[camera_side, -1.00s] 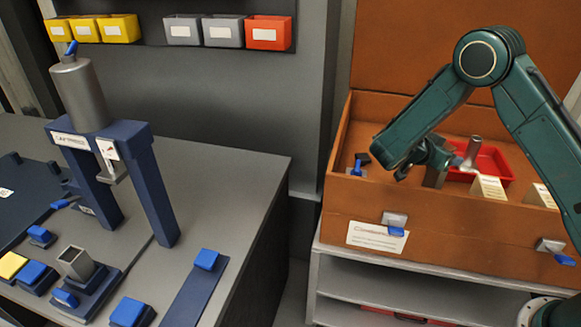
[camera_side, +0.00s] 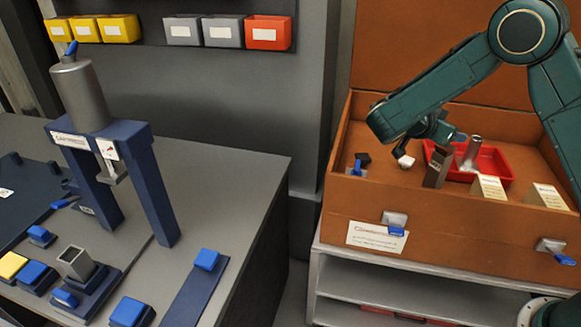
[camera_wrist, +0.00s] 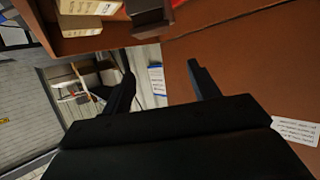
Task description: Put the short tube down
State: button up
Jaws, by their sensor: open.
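A dark square tube (camera_side: 437,167) stands upright in the brown chest, in front of the red tray. A lighter round metal tube (camera_side: 471,154) leans in the tray. No label shows which one is the short tube. My gripper (camera_wrist: 165,82) is open in the wrist view, with nothing between its two black fingers. In the side view my wrist is just above and left of the square tube, and my fingers are not clear there. A small white piece shows below my wrist; I cannot tell what it is.
The red tray (camera_side: 507,164) and cream labelled blocks (camera_side: 489,187) (camera_side: 545,196) sit near the square tube. The chest's front wall (camera_side: 440,233) carries blue-handled latches. At left, a blue press (camera_side: 150,170) and another square tube (camera_side: 75,262) stand on the grey bench (camera_side: 240,170).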

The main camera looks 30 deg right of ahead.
jog(key=shift+r, duration=0.3)
dwell(0.5)
jog(key=s+a+r+n+t+y, duration=0.2)
jog(key=s+a+r+n+y, duration=0.1)
jog(key=s, duration=0.5)
jog(key=s+a+r+n+t+y, duration=0.1)
jog(key=s+a+r+n+y, duration=0.3)
jog(key=s+a+n+y, duration=0.2)
jog(key=s+a+r+n+t+y, duration=0.2)
jog(key=s+a+r+n+y, duration=0.1)
jog(key=s+a+n, duration=0.4)
jog(key=shift+s+a+r+n+t+y, duration=0.25)
jog(key=shift+s+n+y, duration=0.6)
jog(key=shift+s, duration=1.3)
jog(key=shift+d+f, duration=0.1)
